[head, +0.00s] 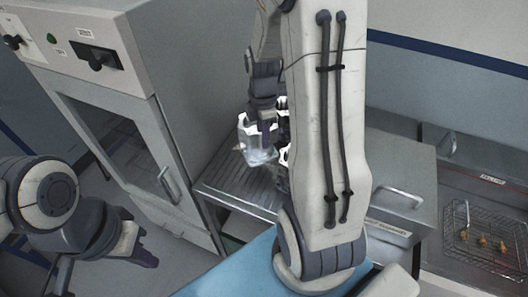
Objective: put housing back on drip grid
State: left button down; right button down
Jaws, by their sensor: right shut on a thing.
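The housing (260,157) is a pale, shiny metal part in the middle of the head view, partly hidden by the fingers and my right arm. My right gripper (264,130) points down and is shut on it. The drip grid (236,184) is a ribbed metal surface below and around the housing; its right part is hidden behind my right arm. I cannot tell whether the housing touches the grid. My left gripper (146,250) is at the lower left, away from the grid; its finger gap is unclear.
A grey cabinet with a glass door (125,150) stands left of the grid. A lidded metal unit with a handle (399,197) is to the right. Further right, a wire basket (480,262) holds several brass parts (482,242) in a sink. A blue surface (230,272) lies in front.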

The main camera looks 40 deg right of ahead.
aim_at(264, 161)
notch_tip(264, 161, down, 8)
jog(key=shift+r+p, duration=0.2)
jog(key=shift+p, duration=0.4)
jog(key=shift+f, duration=0.35)
jog(key=c, duration=0.8)
grip_release()
jog(key=shift+s, duration=0.1)
jog(key=shift+o, duration=0.2)
